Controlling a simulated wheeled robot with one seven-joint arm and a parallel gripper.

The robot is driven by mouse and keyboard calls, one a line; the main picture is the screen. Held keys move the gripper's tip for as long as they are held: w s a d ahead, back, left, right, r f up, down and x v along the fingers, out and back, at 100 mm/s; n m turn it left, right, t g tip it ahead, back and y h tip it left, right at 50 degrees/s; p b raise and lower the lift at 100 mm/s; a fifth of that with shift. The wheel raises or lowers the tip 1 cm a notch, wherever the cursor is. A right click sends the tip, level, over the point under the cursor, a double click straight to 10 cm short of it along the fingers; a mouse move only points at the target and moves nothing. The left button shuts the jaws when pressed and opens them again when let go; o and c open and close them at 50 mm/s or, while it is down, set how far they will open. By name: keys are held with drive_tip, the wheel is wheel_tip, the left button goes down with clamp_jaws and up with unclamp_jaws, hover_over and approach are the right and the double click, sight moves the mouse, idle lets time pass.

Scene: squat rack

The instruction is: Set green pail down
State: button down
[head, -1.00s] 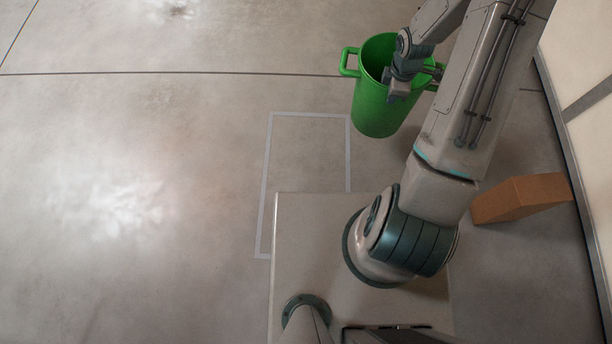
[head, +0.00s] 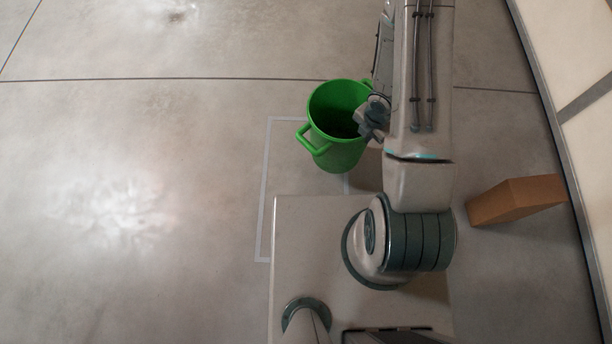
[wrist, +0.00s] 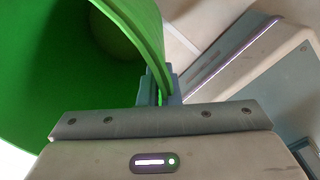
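The green pail (head: 338,155) is roughly upright, its open mouth facing up and one handle toward the lower left. It overlaps the upper right part of the grey taped rectangle (head: 264,190) on the floor. Whether its base touches the floor I cannot tell. My gripper (head: 364,116) is at the pail's right rim. In the wrist view, my gripper (wrist: 160,92) has its fingers on either side of the rim of the pail (wrist: 60,60), shut on it.
A brown box (head: 515,199) lies on the floor right of my base, near a pale wall or panel (head: 560,60) along the right edge. The concrete floor (head: 130,210) to the left is clear.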

sight(327, 142)
drive_tip(key=w+a+f+b, duration=0.1)
drive_tip(key=a+f+b, duration=0.4)
drive_tip(key=a+f, duration=0.6)
drive_tip(key=shift+w+a, duration=0.25)
drive_tip(key=shift+a, duration=0.05)
drive_tip(key=shift+f+b, duration=0.15)
drive_tip(key=shift+b, duration=0.25)
drive_tip(key=c, duration=1.6)
unclamp_jaws()
drive_tip(key=shift+c, duration=0.2)
